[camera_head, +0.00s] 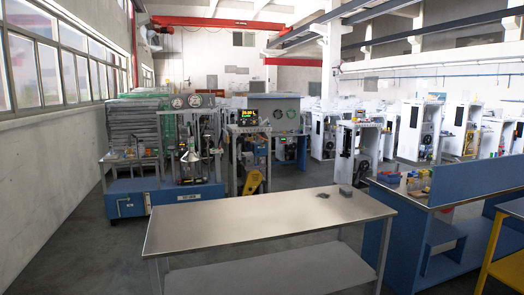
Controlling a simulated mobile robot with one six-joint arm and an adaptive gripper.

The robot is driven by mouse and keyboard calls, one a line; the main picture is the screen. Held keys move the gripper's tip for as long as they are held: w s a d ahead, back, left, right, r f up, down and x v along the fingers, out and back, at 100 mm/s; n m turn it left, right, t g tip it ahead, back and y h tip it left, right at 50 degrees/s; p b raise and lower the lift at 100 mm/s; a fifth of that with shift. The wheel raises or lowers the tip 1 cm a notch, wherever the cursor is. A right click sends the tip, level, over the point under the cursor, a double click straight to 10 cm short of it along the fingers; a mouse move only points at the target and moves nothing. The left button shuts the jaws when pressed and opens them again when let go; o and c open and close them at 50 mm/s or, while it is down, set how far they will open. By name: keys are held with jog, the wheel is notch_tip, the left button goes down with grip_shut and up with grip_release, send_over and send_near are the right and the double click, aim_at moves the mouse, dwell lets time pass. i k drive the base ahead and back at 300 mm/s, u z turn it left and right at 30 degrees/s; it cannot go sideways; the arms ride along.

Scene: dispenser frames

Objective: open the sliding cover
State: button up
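My gripper and arm do not show in the head camera view. I cannot make out a sliding cover for certain. Several white machine frames with dark openings and panels stand in the hall; one stands behind the table (349,155), another is farther right (417,132). A grey-framed unit with a lit display (248,116) stands left of the middle. At this distance I cannot tell which of them bears a cover, or whether one is open or shut.
A blue workbench (445,184) with coloured items stands on the right. A blue machine base (165,196) stands left. Grey floor (75,250) is open at the left.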

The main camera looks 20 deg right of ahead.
aim_at(262, 149)
jog(key=u, duration=1)
jog(key=i, duration=4.25)
